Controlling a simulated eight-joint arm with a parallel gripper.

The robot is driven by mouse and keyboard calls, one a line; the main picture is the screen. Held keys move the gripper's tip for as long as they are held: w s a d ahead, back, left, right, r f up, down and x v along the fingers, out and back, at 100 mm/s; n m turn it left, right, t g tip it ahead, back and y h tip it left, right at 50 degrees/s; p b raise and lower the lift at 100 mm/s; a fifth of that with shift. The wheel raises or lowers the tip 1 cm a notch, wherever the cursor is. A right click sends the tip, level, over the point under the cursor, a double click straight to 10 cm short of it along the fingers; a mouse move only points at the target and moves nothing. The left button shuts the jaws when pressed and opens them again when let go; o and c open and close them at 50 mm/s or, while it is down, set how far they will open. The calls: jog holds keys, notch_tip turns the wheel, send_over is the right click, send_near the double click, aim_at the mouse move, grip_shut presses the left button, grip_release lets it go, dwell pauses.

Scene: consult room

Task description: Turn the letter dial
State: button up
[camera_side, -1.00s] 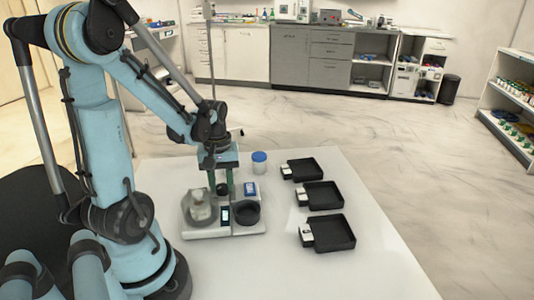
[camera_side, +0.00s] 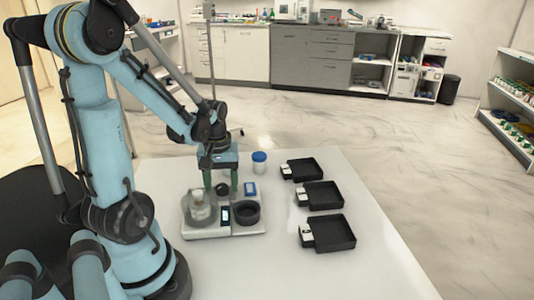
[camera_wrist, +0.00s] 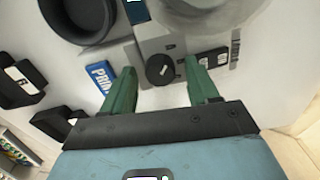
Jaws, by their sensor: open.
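The letter dial is a small round black knob (camera_wrist: 160,69) with a white pointer mark, on a grey plate of the bench device (camera_side: 250,229). It also shows as a dark knob in the side view (camera_side: 222,188). My gripper (camera_wrist: 162,74) points down over the dial, open, with one green finger on each side of it and a gap to each. In the side view my gripper (camera_side: 221,186) stands above the back of the device. A blue label reading "PRIN" (camera_wrist: 100,77) lies beside one finger, its end hidden. Whether the fingertips are level with the knob, I cannot tell.
A clear dome or jar (camera_side: 200,208) and a black round cup (camera_side: 246,212) flank the device's small screen (camera_side: 225,215). A blue-lidded jar (camera_side: 259,162) stands behind. Black trays (camera_side: 328,232) line the right; the table front is clear.

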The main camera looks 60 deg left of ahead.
aim_at(222, 186)
jog(key=m, duration=1.6)
jog(key=shift+m, duration=1.4)
jog(key=shift+r+m, duration=0.25)
jog(key=shift+m, duration=0.05)
notch_tip(222, 186, up, 11)
jog(key=w+d+n+t, duration=0.3)
jog(key=d, duration=0.6)
jog(key=w+d+f+n+t, duration=0.1)
jog(key=w+d+n+t, duration=0.2)
jog(key=d, duration=0.5)
jog(key=shift+w+d+n+t, duration=0.15)
jog(key=shift+d+n+t, duration=0.2)
jog(key=shift+t, duration=0.25)
